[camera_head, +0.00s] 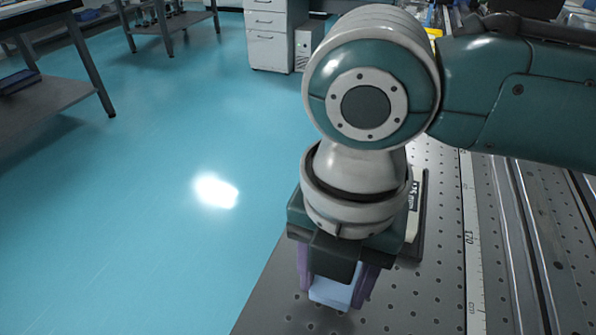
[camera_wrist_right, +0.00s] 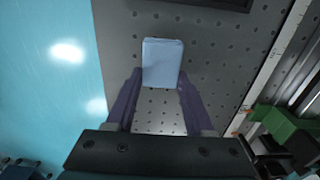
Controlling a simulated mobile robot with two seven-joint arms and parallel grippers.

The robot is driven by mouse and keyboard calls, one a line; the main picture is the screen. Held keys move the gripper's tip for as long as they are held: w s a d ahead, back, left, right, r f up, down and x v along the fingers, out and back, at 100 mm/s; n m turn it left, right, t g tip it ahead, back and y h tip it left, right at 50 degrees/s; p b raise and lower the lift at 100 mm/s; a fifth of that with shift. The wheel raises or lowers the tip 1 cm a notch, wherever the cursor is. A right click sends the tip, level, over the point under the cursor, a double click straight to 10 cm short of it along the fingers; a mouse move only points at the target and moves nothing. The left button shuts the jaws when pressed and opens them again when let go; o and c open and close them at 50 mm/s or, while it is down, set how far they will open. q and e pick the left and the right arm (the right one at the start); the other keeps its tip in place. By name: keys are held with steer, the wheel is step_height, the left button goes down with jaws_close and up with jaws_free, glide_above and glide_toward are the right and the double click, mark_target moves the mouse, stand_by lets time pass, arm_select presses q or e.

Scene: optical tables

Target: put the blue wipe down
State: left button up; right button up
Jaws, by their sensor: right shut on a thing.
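The blue wipe (camera_head: 333,292) is a pale blue block-like pad between the purple fingers of my right gripper (camera_head: 335,290) in the head view. In the right wrist view the wipe (camera_wrist_right: 162,63) sits between the tips of the right gripper (camera_wrist_right: 161,85), which is shut on it. The perforated grey table top (camera_head: 400,295) lies below, near its left edge. I cannot tell whether the wipe touches the table. My right arm hides part of the table behind the gripper. My left gripper is not in view.
A ruler strip (camera_head: 472,240) and metal rails (camera_head: 535,230) run along the table to the right. A dark-edged item with a label (camera_head: 414,205) lies just behind the gripper. Open blue floor (camera_head: 150,200) is left of the table edge. White drawers (camera_head: 268,35) stand farther back.

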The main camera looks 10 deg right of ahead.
steer(key=shift+f, duration=0.45)
steer(key=shift+f, duration=0.1)
steer(key=o, duration=1.2)
